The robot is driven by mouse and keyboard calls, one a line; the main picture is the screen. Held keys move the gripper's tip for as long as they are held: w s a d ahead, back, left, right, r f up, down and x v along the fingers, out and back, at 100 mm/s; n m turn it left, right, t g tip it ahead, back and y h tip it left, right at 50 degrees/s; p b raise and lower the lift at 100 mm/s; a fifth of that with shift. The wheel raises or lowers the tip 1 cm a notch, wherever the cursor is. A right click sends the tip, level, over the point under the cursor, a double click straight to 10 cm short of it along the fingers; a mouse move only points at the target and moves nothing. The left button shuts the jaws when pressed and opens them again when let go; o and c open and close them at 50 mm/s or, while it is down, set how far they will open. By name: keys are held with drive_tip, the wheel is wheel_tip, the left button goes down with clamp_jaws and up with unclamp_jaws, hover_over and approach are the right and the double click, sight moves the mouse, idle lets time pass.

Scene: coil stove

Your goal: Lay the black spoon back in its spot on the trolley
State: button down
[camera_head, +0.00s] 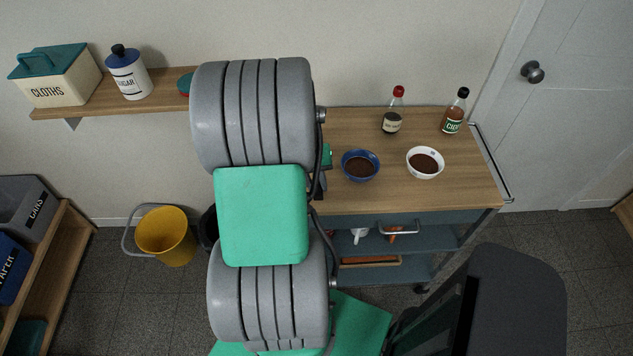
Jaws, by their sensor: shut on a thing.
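The trolley (470,187) has a wooden top and blue-grey lower shelves. It stands against the wall right of centre. On its top are a blue bowl (361,166) and a white bowl (425,162), both with dark brown contents. I cannot make out the black spoon. My large grey and green arm fills the middle of the view and covers the left part of the trolley top. My gripper is hidden behind the arm, so its jaws and anything in them do not show.
A red-capped bottle (393,111) and a black-capped bottle (456,112) stand at the trolley's back. A rail (491,165) runs along its right end. A yellow bucket (167,236) stands on the floor.

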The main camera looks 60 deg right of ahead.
drive_tip(key=shift+f, duration=0.4)
drive_tip(key=c, duration=1.3)
unclamp_jaws()
drive_tip(key=shift+f, duration=0.1)
drive_tip(key=shift+o, duration=0.2)
wheel_tip(320, 180, up, 12)
drive_tip(key=w+a+b, duration=0.1)
drive_tip(key=w, duration=0.1)
drive_tip(key=w+a+r+n+t+h, duration=0.1)
drive_tip(key=w+a+r+n+t, duration=0.2)
drive_tip(key=w+a, duration=0.6)
drive_tip(key=w+a+r+n+t, duration=0.1)
drive_tip(key=w+a+n, duration=0.1)
drive_tip(key=a, duration=0.6)
drive_tip(key=w+a+r+n+t+y, duration=0.1)
drive_tip(key=a+n, duration=0.3)
drive_tip(key=a, duration=0.5)
drive_tip(key=w+a+n+y, duration=0.1)
drive_tip(key=w+a+n, duration=0.2)
drive_tip(key=a, duration=0.5)
drive_tip(key=shift+w+a+r+n+t, duration=0.35)
drive_tip(key=shift+w+r+n+t, duration=0.05)
